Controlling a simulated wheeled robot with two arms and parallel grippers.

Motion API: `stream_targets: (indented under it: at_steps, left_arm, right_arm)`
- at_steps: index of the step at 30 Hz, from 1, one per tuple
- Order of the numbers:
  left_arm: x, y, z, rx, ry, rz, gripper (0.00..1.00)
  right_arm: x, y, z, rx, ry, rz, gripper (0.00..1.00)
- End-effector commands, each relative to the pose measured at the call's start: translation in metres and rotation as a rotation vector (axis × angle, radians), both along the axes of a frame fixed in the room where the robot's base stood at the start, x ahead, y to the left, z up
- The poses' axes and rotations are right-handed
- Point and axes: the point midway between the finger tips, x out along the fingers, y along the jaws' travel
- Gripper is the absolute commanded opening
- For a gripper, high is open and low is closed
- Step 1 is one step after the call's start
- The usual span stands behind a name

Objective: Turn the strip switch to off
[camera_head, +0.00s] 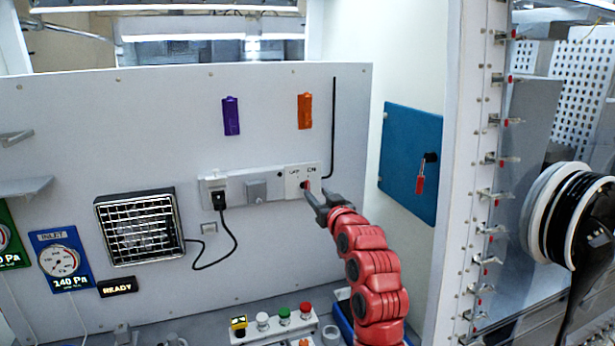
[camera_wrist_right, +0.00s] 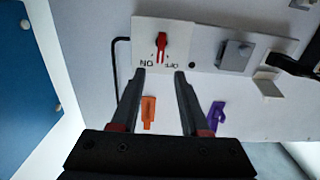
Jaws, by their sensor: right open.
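The strip switch (camera_head: 303,184) is a small knob on a white plate at the right end of the wall-mounted power strip (camera_head: 268,190). OFF is printed on the left and ON on the right. In the right wrist view, which is upside down, the red knob (camera_wrist_right: 162,44) stands roughly upright in the picture; I cannot tell which label it points at. My right gripper (camera_head: 314,203) is open and empty just in front of the switch. In the wrist view its two fingers (camera_wrist_right: 160,76) stand apart, short of the knob. My left gripper is not in view.
A black plug (camera_head: 219,197) with a cable sits in the strip's left end, and the cable leads to a fan grille (camera_head: 139,227). Purple (camera_head: 231,116) and orange (camera_head: 305,111) holders hang above. A blue panel (camera_head: 411,160) is at right. Buttons (camera_head: 284,317) stand below.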

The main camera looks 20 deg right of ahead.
Motion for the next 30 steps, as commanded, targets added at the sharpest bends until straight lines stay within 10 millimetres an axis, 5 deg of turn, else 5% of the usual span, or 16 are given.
stream_targets:
  at_steps: [15,30]
  left_arm:
    - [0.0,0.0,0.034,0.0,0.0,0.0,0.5]
    - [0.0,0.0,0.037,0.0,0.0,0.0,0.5]
  right_arm:
    - [0.072,0.002,0.003,0.0,0.0,0.001,0.45]
    - [0.084,0.003,0.001,0.0,-0.003,0.0,0.45]
